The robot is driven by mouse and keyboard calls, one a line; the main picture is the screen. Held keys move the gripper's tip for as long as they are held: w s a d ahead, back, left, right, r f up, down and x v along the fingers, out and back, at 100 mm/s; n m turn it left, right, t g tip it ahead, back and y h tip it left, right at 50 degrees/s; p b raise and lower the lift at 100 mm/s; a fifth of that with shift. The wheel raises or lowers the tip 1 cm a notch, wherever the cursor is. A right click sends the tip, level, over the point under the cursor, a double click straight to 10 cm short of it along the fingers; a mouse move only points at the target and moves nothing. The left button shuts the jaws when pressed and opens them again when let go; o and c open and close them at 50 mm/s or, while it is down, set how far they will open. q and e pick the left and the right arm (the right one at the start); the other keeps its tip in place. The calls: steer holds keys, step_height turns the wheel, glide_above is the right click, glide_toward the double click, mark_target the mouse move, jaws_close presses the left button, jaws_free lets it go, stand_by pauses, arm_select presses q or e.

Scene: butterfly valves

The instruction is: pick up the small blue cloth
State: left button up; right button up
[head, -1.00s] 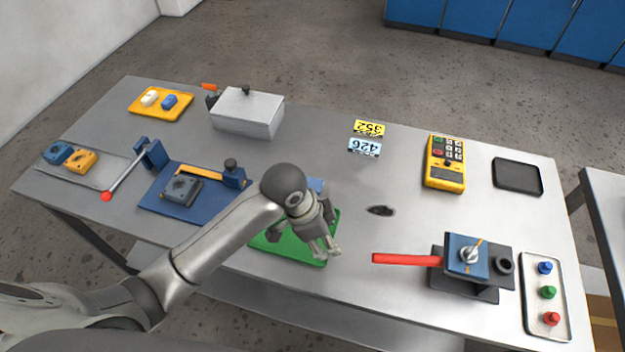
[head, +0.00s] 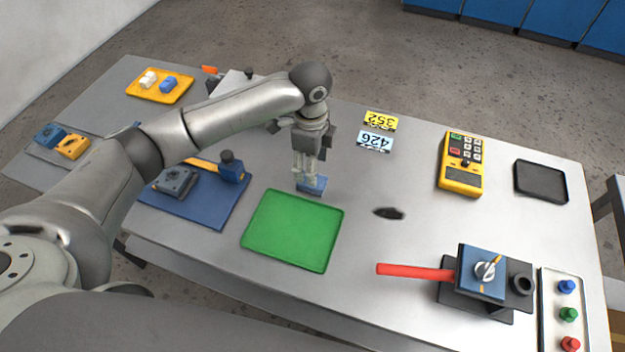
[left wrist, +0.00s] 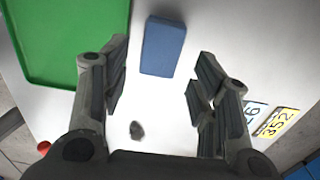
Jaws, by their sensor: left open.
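The small blue cloth (head: 316,185) lies on the grey table just beyond the green tray (head: 292,230). It looks like a flat blue rectangle. My left gripper (head: 309,174) points down over it, and its fingers hide part of it in the head view. In the left wrist view the cloth (left wrist: 163,46) lies ahead of the open, empty fingers (left wrist: 160,85), within the width between them. The green tray (left wrist: 65,40) is to its left there. I cannot tell whether the fingertips touch the cloth. My right gripper is not in view.
Two number plates (head: 375,141) lie beyond the cloth to the right. A dark flat piece (head: 389,213) lies to its right. A blue mat with a clamp (head: 232,167) is on the left. A red-handled valve (head: 415,271) stands at front right. The table around the cloth is mostly clear.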

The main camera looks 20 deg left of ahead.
mark_target(322, 180)
arm_select(q)
steer(key=shift+f, duration=0.75)
step_height(322, 180, down, 5)
steer(key=shift+w+d+f+p, duration=0.1)
steer(key=shift+p, duration=0.75)
steer(key=shift+c, duration=0.3)
steer(key=c, duration=0.5)
